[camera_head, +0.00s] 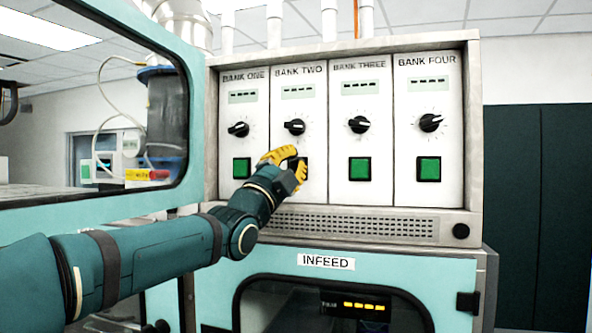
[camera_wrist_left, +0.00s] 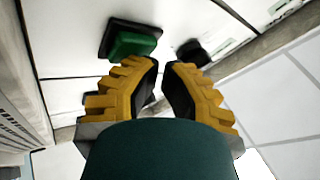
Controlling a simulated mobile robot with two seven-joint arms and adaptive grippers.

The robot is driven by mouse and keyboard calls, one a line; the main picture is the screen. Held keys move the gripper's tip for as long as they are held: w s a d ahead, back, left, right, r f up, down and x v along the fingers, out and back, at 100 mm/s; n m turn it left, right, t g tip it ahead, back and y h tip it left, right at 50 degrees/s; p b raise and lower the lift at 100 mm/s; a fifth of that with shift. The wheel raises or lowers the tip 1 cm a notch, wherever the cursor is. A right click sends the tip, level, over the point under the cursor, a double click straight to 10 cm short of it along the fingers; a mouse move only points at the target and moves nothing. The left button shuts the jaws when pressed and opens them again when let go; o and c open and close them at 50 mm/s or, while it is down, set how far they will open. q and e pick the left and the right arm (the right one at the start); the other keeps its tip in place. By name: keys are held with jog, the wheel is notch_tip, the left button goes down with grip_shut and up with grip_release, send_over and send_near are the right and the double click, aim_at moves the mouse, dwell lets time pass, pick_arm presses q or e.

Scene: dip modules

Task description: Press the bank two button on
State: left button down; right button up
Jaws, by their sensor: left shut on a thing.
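The bank two panel (camera_head: 316,135) is second from the left on the white control box. Its button is mostly hidden behind my left gripper (camera_head: 291,163); only a dark edge of its frame shows, so I cannot tell whether it is pressed. My right gripper is out of view.
Green buttons of bank one (camera_head: 242,168), bank three (camera_head: 360,168) and bank four (camera_head: 429,169) flank the gripper. The bank two knob (camera_head: 294,127) is just above it. A vent grille (camera_head: 350,222) runs below. A teal window frame (camera_head: 190,120) stands left of the box.

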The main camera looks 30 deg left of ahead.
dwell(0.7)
pick_arm(q)
jog(key=shift+w+a, duration=0.1)
jog(key=shift+w, duration=0.25)
